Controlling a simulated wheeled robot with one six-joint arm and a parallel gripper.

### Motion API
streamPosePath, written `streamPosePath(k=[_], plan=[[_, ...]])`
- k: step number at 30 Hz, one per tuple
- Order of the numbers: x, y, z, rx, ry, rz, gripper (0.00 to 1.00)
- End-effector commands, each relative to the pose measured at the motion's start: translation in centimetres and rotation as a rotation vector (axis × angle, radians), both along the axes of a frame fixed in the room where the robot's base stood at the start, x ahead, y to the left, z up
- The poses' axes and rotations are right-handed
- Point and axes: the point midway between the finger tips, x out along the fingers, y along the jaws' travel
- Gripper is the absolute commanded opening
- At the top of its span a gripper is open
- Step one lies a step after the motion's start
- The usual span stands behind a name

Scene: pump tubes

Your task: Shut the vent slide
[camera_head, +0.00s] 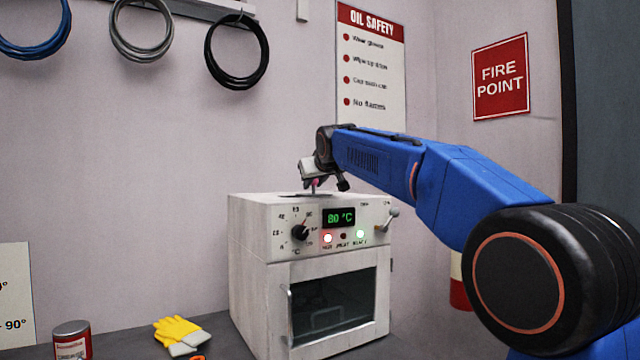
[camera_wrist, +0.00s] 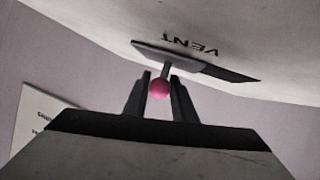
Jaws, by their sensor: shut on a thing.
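The vent slide (camera_wrist: 150,50) is a thin grey plate on top of the white oven (camera_head: 253,250), by the printed word VENT. In the wrist view a dark slot (camera_wrist: 232,75) shows beside the plate, on its right. A short stem with a pink knob (camera_wrist: 159,88) stands on the plate. My gripper (camera_wrist: 160,80) has its two dark fingers on either side of the stem and knob, shut on it. In the head view my gripper (camera_head: 315,184) points down at the oven top, and the slide is mostly hidden there.
The oven front has a dial (camera_head: 300,232), a green 80 °C display (camera_head: 339,217), a lever (camera_head: 393,213) and a glass door with a handle (camera_head: 290,316). Yellow gloves (camera_head: 177,330) and a can (camera_head: 72,342) are on the bench, left. A wall stands behind.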

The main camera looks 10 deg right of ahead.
Motion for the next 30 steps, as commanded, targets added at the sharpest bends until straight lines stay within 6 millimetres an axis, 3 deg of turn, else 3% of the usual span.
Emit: streamPosePath(k=[3,9,15,24,25,26,27,30], plan=[[-0.8,2.5,0.0,-0.001,0.0,0.005,0.0],[-1.7,5.5,0.0,-0.002,0.0,0.004,0.0],[-2.2,6.7,0.0,0.0,-0.001,0.001,0.0],[-2.2,6.8,-0.1,0.001,0.0,0.002,0.0],[-2.2,6.8,-0.1,0.001,0.0,0.002,0.31],[-2.2,6.8,-0.1,0.001,0.0,0.002,0.39],[-2.2,6.8,-0.1,0.001,0.0,0.002,0.43],[-2.2,6.7,0.0,0.0,-0.001,0.001,0.43]])
